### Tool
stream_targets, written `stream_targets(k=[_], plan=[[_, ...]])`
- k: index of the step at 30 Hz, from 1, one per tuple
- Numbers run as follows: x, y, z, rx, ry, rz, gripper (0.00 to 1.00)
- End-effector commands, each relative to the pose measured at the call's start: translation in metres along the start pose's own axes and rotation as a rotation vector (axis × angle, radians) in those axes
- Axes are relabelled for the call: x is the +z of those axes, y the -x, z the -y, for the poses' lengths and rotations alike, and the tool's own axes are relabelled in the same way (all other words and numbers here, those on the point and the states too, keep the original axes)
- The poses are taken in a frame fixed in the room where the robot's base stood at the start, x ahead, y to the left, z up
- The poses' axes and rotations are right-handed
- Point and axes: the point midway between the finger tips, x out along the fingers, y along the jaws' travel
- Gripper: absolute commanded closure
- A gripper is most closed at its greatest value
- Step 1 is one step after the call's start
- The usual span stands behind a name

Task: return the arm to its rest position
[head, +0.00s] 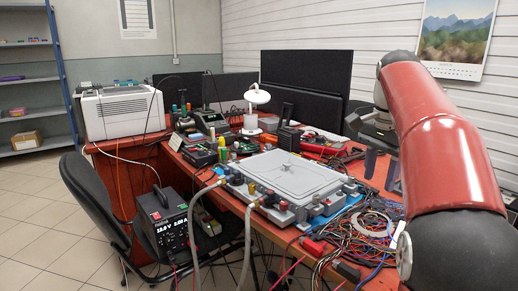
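My red arm (438,140) rises along the right side of the head view and bends over at the top. My gripper (381,169) hangs beyond it, above the right part of the table. Its two grey fingers stand apart with nothing visible between them. The arm hides part of the wrist. A grey-lidded unit (285,174) with coloured fittings along its edge sits on the table, left of my gripper and apart from it. Two pale hoses (193,222) run from its left front down past the table edge.
Tangled wires (372,240) lie on the table below my arm. Monitors (306,72), a white lamp (257,97) and a printer (120,108) stand further back. A black chair (95,190) and a power supply (162,225) are at left. The floor at far left is clear.

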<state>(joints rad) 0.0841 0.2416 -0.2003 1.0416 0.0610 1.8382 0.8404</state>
Motion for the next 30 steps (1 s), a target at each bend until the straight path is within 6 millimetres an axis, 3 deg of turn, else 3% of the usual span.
stream_targets(k=[11,17,23,30], plan=[[0.031,-0.008,-0.025,-0.079,0.183,-0.036,0.6],[0.065,-0.026,-0.05,-0.142,0.363,-0.088,0.6],[0.12,-0.073,-0.092,-0.213,0.648,-0.197,0.6],[0.173,-0.147,-0.139,-0.252,0.954,-0.349,0.6]])
